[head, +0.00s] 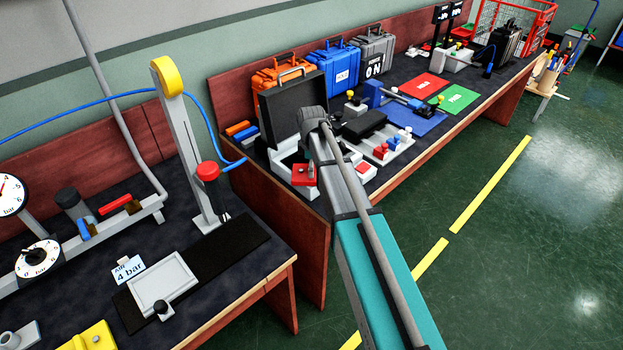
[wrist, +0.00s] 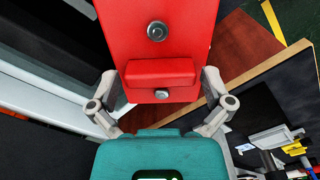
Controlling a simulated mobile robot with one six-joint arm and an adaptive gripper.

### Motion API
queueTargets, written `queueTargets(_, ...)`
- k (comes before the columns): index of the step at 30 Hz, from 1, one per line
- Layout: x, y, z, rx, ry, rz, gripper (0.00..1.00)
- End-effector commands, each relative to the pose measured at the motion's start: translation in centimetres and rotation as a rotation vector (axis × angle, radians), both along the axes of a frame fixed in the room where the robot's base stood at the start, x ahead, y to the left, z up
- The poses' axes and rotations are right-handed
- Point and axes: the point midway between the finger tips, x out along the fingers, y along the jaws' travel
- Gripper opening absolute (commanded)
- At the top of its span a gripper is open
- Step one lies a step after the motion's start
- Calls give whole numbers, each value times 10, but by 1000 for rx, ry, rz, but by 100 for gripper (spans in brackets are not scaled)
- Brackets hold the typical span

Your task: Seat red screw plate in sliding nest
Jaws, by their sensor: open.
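In the wrist view, a red plate (wrist: 158,22) with a raised red block and two round screw heads lies in front of my gripper (wrist: 159,86). The grey fingers are open, one on each side of the block. I cannot tell whether they touch it. In the head view, a red plate (head: 301,179) shows beside my arm, above a light grey holder; it looks like the same plate. My arm hides the fingers there. A light grey framed tray (head: 165,283) with a black knob sits on a dark strip on the left bench; it looks like the sliding nest.
A post (head: 180,140) with a yellow top and red knob stands behind the tray. An open black case (head: 290,108) stands behind my arm. A grey fixture (head: 388,147) with red knobs is right of my arm. A wooden partition (head: 290,235) separates the benches.

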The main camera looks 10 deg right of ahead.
Motion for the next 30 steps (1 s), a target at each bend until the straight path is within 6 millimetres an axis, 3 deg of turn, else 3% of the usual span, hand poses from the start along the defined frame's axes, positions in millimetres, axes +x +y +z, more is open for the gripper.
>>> queueTargets(21,0,0,-3,0,0,0,98)
queueTargets(30,0,0,-3,0,0,0,42)
